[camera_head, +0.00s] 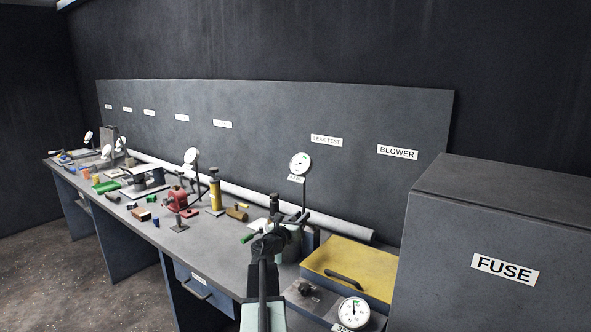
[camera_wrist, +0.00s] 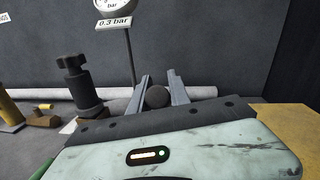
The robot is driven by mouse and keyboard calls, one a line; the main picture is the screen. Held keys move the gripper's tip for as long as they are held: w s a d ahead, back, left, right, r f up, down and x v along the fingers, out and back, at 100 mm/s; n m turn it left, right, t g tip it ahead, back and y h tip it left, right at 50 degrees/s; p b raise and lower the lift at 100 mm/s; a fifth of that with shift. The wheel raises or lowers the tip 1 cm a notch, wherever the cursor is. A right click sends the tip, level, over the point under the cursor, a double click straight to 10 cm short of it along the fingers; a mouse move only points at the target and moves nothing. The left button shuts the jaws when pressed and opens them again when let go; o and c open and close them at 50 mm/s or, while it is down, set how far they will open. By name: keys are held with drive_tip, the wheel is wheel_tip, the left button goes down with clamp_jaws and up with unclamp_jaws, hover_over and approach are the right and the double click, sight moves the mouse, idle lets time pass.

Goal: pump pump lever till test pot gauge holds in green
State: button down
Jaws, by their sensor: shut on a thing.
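The white round gauge (camera_head: 301,163) stands on a thin post at the bench back, under the LEAK TEST sign. Its dial has a green patch; I cannot read the needle surely. In the wrist view only its lower rim (camera_wrist: 114,6) shows, above a "0.3 bar" plate. My gripper (camera_head: 268,242) is over the bench in front of the grey-green test pot (camera_head: 293,238), which my arm partly hides. In the wrist view my gripper's fingers (camera_wrist: 160,82) are shut on a dark round knob (camera_wrist: 157,97), apparently the pump lever's end. The rest of the lever is hidden.
A yellow-topped box (camera_head: 350,262) and a second gauge (camera_head: 354,311) are to the right, before the grey FUSE cabinet (camera_head: 490,250). A dark knobbed fitting (camera_wrist: 75,80) stands left of the fingers. A red vise (camera_head: 177,197) and several small parts crowd the left bench.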

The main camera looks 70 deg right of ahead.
drive_tip(key=shift+f, duration=0.25)
idle(0.3)
wheel_tip(320, 180, down, 7)
drive_tip(key=a+h+b, duration=0.2)
drive_tip(key=h+b, duration=0.2)
drive_tip(key=b, duration=1.1)
drive_tip(key=shift+w+a+r+n+b, duration=0.15)
drive_tip(key=shift+w+a+n+b, duration=0.15)
drive_tip(key=shift+w+a+n, duration=0.1)
drive_tip(key=r+y+p, duration=0.1)
drive_tip(key=r+p, duration=0.1)
drive_tip(key=p, duration=0.2)
drive_tip(key=d+r+y+p, duration=0.1)
drive_tip(key=r+p, duration=0.1)
drive_tip(key=p, duration=0.3)
drive_tip(key=r+y+p, duration=0.1)
drive_tip(key=r+p, duration=0.2)
drive_tip(key=p, duration=0.1)
drive_tip(key=shift+s+d+m, duration=0.25)
drive_tip(key=shift+d+m, duration=0.05)
drive_tip(key=shift+d+r+y+p, duration=0.3)
drive_tip(key=shift+p, duration=0.7)
drive_tip(key=shift+s+d+f, duration=0.1)
drive_tip(key=shift+d+f, duration=0.05)
drive_tip(key=shift+f, duration=0.3)
drive_tip(key=shift+s+f, duration=0.1)
